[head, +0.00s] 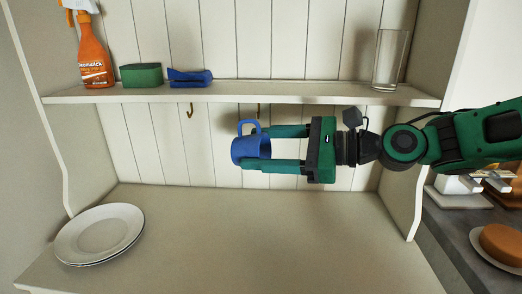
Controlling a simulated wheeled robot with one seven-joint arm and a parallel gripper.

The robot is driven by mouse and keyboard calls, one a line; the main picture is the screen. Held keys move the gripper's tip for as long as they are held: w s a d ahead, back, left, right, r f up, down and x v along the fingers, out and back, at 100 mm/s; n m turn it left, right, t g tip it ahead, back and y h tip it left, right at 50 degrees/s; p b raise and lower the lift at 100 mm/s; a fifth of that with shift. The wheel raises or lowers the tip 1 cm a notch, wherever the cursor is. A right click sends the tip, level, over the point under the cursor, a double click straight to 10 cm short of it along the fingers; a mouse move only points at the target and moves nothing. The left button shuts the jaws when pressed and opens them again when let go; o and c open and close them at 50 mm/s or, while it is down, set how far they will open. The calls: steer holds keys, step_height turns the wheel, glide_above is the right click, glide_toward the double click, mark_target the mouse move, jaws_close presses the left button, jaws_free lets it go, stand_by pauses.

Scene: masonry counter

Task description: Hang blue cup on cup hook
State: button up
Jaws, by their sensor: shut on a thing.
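The blue cup (244,150) is held in the air under the shelf, with its handle pointing up. My gripper (272,148) reaches in from the right and is shut on the cup, its green fingers above and below it. One cup hook (190,111) hangs under the shelf, left of the cup and a little higher. A second hook (258,108) shows just above the cup handle. I cannot tell whether the handle touches that hook.
The shelf (300,96) bears an orange spray bottle (93,55), a green sponge (141,75), a blue item (190,78) and a clear glass (389,60). Plates (99,234) lie at the counter's left. The counter (260,240) is otherwise clear. A side panel stands at right.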

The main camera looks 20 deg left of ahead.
steer(key=w+a, duration=0.1)
steer(key=w, duration=0.5)
steer(key=shift+w+a, duration=0.25)
steer(key=shift+w, duration=0.05)
steer(key=shift+w+a, duration=0.2)
steer(key=shift+w, duration=0.45)
steer(key=shift+c, duration=0.5)
steer(key=shift+w+f, duration=0.1)
steer(key=shift+f, duration=0.3)
steer(key=o, duration=1.4)
